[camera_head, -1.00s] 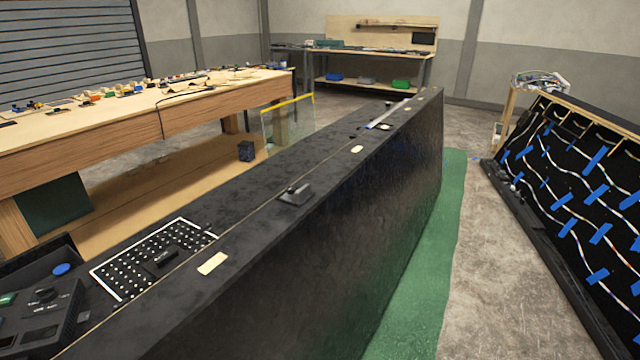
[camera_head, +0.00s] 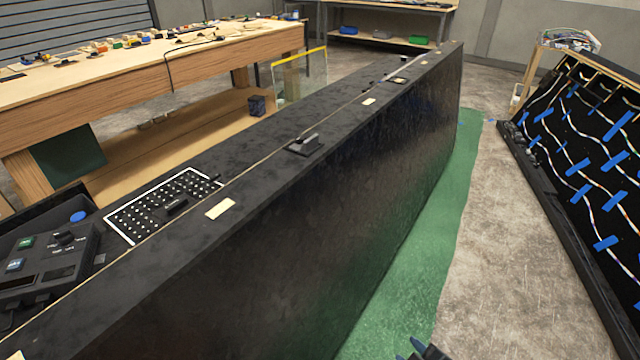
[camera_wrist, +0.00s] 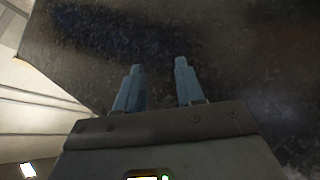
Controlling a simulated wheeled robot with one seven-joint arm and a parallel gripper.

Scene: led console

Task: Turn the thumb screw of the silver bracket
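A small grey bracket-like piece (camera_head: 306,145) sits on the top of the long black console (camera_head: 330,200), near the middle of the head view. I cannot tell for sure that it is the silver bracket, and no thumb screw can be made out. My gripper shows only as dark tips (camera_head: 424,350) at the bottom edge of the head view, to the right of the console and well apart from that piece. In the wrist view my gripper (camera_wrist: 158,67) has its two blue-grey fingers apart with nothing between them. A dark, mottled surface lies beyond them.
A control panel (camera_head: 45,262) and a white-framed dotted grid (camera_head: 162,205) are at the left. A wooden workbench (camera_head: 150,75) stands behind the console. A black board with wiring and blue tape (camera_head: 585,150) leans at the right. Green mat (camera_head: 425,240) and bare floor lie between.

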